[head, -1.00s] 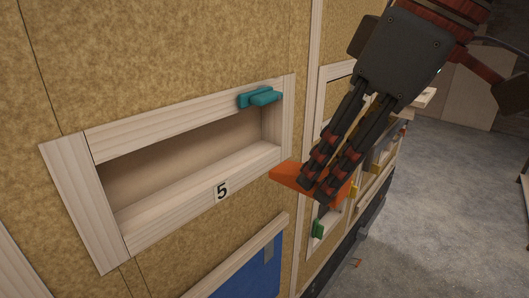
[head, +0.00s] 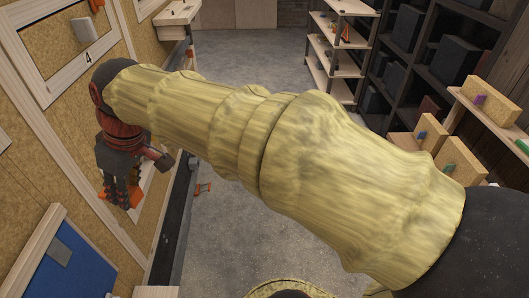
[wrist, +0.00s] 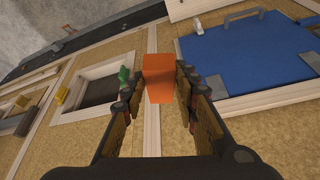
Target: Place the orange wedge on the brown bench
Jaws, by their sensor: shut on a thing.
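The orange wedge (wrist: 158,78) is between the two fingers of my gripper (wrist: 158,92) in the wrist view, gripped and standing out past the fingertips. In the head view my gripper (head: 122,200) hangs pointing down at the left, close to the tan wall panels, with bits of the orange wedge (head: 106,194) showing beside the fingers. The wedge's resting contact with the wall or frame, if any, cannot be told. I cannot pick out a brown bench with certainty in either view.
A blue panel (head: 68,262) is low on the left wall; it also shows in the wrist view (wrist: 245,55). A wooden shelf rack (head: 340,45) stands at the back. A pale wooden surface (head: 475,110) with boxes is at right. Grey floor (head: 245,50) is open at the back.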

